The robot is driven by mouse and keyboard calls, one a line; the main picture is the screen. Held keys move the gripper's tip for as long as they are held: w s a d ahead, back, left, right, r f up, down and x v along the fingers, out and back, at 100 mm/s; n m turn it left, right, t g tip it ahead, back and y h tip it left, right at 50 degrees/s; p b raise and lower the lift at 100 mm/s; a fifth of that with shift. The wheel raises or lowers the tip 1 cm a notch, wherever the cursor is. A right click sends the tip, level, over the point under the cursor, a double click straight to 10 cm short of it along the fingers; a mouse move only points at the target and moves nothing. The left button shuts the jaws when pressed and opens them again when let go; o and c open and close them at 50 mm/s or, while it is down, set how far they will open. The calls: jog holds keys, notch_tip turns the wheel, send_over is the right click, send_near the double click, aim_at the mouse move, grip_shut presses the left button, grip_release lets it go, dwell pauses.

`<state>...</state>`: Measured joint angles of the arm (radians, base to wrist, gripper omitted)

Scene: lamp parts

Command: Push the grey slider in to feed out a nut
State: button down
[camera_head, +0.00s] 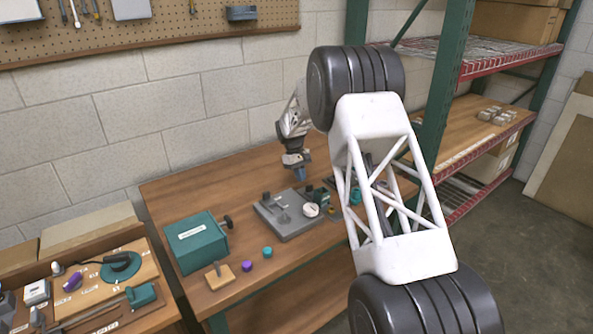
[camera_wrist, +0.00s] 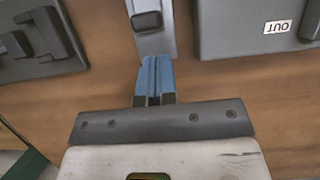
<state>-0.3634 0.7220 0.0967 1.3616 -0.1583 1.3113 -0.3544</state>
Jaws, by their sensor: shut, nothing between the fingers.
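In the wrist view a light grey slider bar (camera_wrist: 153,40) with a dark raised block (camera_wrist: 147,21) on it runs up out of the top of the picture. My gripper (camera_wrist: 155,60) has its blue fingers shut with nothing between them. The fingertips are at the near end of the bar, in line with it; I cannot tell whether they touch. In the head view my gripper (camera_head: 299,174) points down over the back of the wooden bench. The slider cannot be made out there, and no nut can be made out.
A grey block with an upside-down "OUT" label (camera_wrist: 278,27) lies right of the slider. A dark grey fixture (camera_wrist: 40,45) lies left. In the head view a grey plate with parts (camera_head: 285,222), a teal box (camera_head: 196,244) and small purple (camera_head: 247,266) and teal (camera_head: 267,252) pieces stand on the bench.

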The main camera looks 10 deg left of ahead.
aim_at(306, 191)
jog(key=shift+s+d+f, duration=0.1)
jog(key=shift+s+d, duration=0.5)
jog(key=shift+s, duration=0.05)
jog(key=shift+s+d, duration=0.1)
jog(key=shift+s+d, duration=1.1)
jog(key=shift+d, duration=0.05)
jog(key=shift+w+a+f, duration=0.1)
jog(key=shift+w+a, duration=0.4)
jog(key=shift+a, duration=0.05)
jog(key=shift+w+a+r, duration=0.15)
jog(key=shift+w+a, duration=0.4)
jog(key=shift+w+a+r, duration=0.15)
jog(key=shift+w+a, duration=0.35)
jog(key=shift+w, duration=0.05)
jog(key=v, duration=0.9)
jog(key=shift+r, duration=0.35)
